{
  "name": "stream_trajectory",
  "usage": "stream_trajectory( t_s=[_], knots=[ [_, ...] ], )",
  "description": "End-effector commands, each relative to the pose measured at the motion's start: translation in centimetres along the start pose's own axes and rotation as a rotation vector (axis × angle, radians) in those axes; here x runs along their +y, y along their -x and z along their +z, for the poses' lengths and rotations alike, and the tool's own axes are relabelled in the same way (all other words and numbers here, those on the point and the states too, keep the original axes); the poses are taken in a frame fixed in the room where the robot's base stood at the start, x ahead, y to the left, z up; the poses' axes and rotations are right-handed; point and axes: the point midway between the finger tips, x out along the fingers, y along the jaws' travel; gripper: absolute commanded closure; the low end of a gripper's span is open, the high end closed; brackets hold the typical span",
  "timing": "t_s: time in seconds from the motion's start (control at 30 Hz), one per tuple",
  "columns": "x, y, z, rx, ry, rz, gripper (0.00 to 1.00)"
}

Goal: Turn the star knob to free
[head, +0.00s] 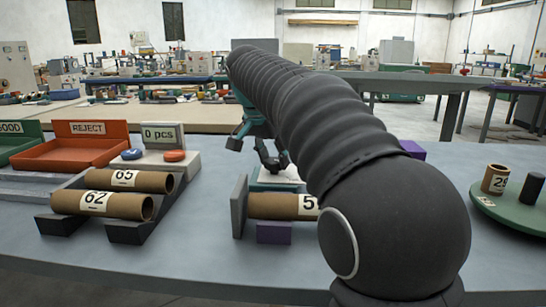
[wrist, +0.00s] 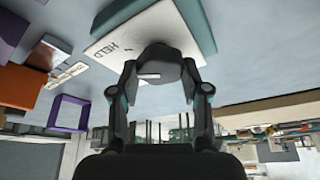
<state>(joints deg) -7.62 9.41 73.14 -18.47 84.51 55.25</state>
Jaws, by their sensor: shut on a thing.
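The dark star knob (wrist: 168,62) sits on a white plate (wrist: 110,38) in the wrist view. The word HELD is printed on the plate, to the upper left of the knob. A short white line on the knob lies nearly level on its left side. No FREE label shows. My gripper (wrist: 162,80) is shut on the knob, one finger on each side. In the head view my gripper (head: 268,158) reaches down at the white plate (head: 280,174) on a teal block, partly behind my arm; the knob is hard to make out there.
A cardboard tube (head: 280,206) lies by a grey upright plate (head: 239,206), close in front of the knob. Tubes 65 (head: 150,181) and 62 (head: 75,203) rest on a dark rack at left. A red REJECT tray (head: 70,152) stands behind. A green disc (head: 510,212) is at right.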

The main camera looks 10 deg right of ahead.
Motion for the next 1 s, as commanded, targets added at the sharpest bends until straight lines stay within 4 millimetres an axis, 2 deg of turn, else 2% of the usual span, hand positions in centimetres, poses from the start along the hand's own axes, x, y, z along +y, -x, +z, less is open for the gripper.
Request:
stream_trajectory(
  t_s=[0.37, 1.0],
  knots=[
    [0.17, 0.04, -0.06, -0.001, 0.107, -0.043, 0.89],
    [0.4, 0.02, -0.25, -0.001, 0.639, -0.265, 0.89]
  ],
)
